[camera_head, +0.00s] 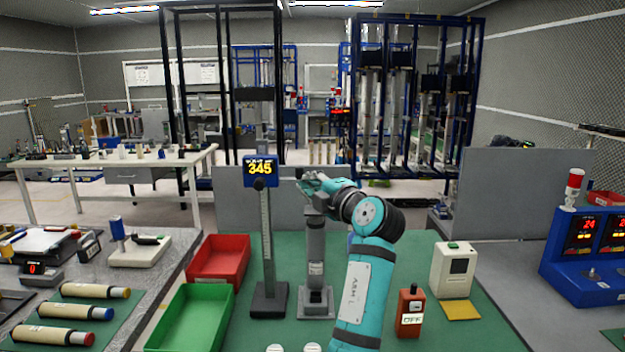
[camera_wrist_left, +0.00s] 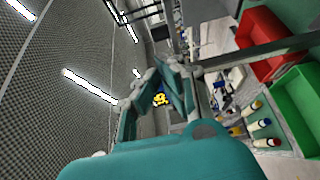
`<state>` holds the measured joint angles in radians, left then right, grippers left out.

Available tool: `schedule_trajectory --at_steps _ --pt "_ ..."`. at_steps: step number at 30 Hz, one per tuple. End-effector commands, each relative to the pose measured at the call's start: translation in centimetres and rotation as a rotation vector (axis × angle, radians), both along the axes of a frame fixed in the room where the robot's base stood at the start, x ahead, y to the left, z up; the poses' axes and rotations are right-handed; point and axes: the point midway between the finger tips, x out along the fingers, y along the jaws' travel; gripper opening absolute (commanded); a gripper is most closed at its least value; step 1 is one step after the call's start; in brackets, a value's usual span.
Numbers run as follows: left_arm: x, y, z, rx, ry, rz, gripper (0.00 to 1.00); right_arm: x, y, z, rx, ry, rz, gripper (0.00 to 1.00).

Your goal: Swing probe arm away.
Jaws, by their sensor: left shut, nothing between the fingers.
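A height gauge stands on the green mat, with a tall scaled column (camera_head: 267,235), a dark base and a blue display (camera_head: 261,170) reading 345. In the left wrist view the yellow digits of the display (camera_wrist_left: 160,99) show between and beyond the fingers. A probe arm cannot be made out clearly; the area right of the display is partly covered by my gripper. My left gripper (camera_head: 309,182) is shut and empty, just right of the display and above a grey cylinder (camera_head: 316,245) on a square base. Its teal fingers (camera_wrist_left: 158,80) also show in the left wrist view. My right gripper is not in view.
A red bin (camera_head: 219,258) and a green bin (camera_head: 180,318) lie left of the gauge. An orange device (camera_head: 411,312) and a white box (camera_head: 453,270) stand on the right. A grey panel (camera_head: 232,208) stands behind. The mat's right front is clear.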

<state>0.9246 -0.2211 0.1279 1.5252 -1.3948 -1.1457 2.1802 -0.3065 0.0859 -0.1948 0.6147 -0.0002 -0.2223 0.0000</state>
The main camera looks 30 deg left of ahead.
Motion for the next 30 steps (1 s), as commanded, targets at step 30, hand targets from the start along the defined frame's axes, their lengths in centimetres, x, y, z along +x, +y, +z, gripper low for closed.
schedule_trajectory --at_steps 30 --pt "3.2 5.7 -0.2 0.000 0.001 0.014 0.00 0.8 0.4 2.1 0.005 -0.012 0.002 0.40"
